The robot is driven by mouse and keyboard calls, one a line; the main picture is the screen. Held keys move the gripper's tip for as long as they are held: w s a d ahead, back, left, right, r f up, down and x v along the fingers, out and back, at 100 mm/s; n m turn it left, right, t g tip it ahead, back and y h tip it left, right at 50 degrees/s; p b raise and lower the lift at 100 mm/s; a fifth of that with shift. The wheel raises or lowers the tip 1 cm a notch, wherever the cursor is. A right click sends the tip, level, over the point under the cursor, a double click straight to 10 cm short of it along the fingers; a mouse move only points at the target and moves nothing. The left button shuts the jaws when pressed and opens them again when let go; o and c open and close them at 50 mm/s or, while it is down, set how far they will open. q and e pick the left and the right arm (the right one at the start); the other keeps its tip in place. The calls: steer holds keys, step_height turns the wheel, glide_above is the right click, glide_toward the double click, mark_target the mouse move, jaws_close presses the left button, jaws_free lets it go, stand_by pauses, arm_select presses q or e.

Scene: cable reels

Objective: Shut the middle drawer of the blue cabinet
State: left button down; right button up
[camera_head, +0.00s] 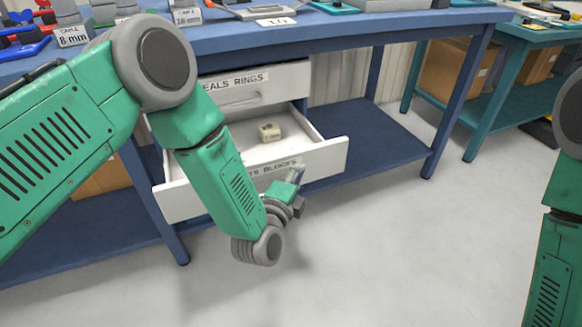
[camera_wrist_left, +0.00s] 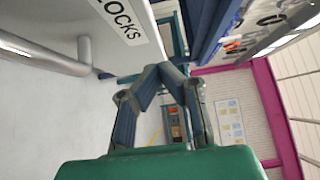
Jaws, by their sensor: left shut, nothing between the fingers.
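A white drawer (camera_head: 321,161) stands pulled out under the blue bench (camera_head: 330,40). Its front label, partly hidden by my left arm, ends in "BLOCKS". A small beige block (camera_head: 269,132) lies inside the drawer. The drawer above it, labelled "SEALS RINGS" (camera_head: 236,82), is shut. My left gripper (camera_head: 297,174) is shut and empty, just in front of the open drawer's face, near the label's right end. In the left wrist view, my left gripper (camera_wrist_left: 160,72) is beside the white drawer front (camera_wrist_left: 50,25) and its bar handle (camera_wrist_left: 60,60). I cannot tell whether it touches the front. My right gripper is out of view.
The blue lower shelf (camera_head: 375,135) extends right of the drawers to a bench leg (camera_head: 458,100). A teal table (camera_head: 500,110) with cardboard boxes (camera_head: 452,68) stands at the back right. The grey floor (camera_head: 400,250) before the drawer is clear.

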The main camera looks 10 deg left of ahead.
mark_target(296, 155)
arm_select(q)
steer(key=w+a, duration=0.1)
steer(key=w+a+b, duration=0.1)
steer(key=shift+w, duration=0.35)
steer(key=shift+w+a, duration=0.1)
steer(key=shift+w, duration=0.1)
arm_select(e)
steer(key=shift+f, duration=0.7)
